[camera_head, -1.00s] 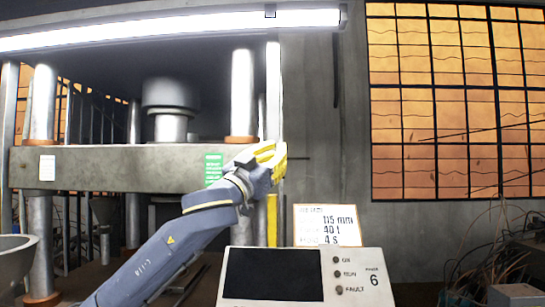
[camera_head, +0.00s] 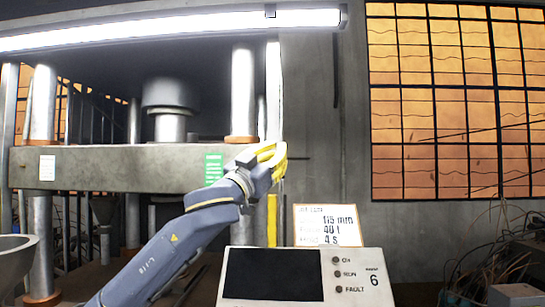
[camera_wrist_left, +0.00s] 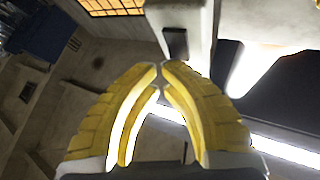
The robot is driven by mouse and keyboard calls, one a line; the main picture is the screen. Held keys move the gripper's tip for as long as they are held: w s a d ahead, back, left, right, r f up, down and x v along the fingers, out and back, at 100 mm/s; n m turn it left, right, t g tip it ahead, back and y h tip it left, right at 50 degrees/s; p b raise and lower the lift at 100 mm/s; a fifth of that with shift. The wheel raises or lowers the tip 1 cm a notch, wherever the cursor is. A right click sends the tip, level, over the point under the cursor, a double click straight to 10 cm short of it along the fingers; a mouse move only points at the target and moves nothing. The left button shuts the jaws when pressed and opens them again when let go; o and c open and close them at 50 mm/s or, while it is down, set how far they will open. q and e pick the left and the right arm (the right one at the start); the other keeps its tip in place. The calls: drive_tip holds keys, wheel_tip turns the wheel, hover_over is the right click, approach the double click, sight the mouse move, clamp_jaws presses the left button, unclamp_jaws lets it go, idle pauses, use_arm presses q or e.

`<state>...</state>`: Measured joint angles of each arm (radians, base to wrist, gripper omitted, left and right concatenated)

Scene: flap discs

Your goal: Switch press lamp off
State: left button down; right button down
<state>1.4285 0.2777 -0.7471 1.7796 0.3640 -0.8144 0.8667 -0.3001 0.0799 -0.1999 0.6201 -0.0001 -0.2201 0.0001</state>
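The press lamp (camera_head: 175,28) is a long white tube, brightly lit, across the top of the press in the head view. A small dark box (camera_head: 270,12) sits near its right end; I cannot tell whether it is the switch. My left gripper (camera_head: 280,155) has yellow fingers and is in front of the pale upright post, well below the lamp. In the left wrist view its fingertips (camera_wrist_left: 160,67) meet with nothing seen between them. A dark block (camera_wrist_left: 175,43) on a pale post shows just beyond the tips, apparently apart from them. My right gripper is not in view.
The press has a grey crossbeam (camera_head: 115,168) and steel columns (camera_head: 242,92). A control box (camera_head: 305,277) with a dark screen stands in front, with a printed card (camera_head: 328,225) behind it. Loose cables (camera_head: 492,245) lie at the right. The wall between post and window is clear.

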use_arm(q)
drive_tip(key=shift+w, duration=0.2)
idle(0.3)
drive_tip(key=shift+s, duration=0.1)
drive_tip(key=shift+s, duration=0.65)
drive_tip(key=shift+s+a+f, duration=0.1)
drive_tip(key=shift+s+f, duration=0.1)
drive_tip(key=shift+s, duration=1.05)
drive_tip(key=shift+s+a+f, duration=0.1)
drive_tip(key=shift+s+f, duration=0.05)
drive_tip(key=shift+s, duration=1.05)
drive_tip(key=shift+a, duration=0.1)
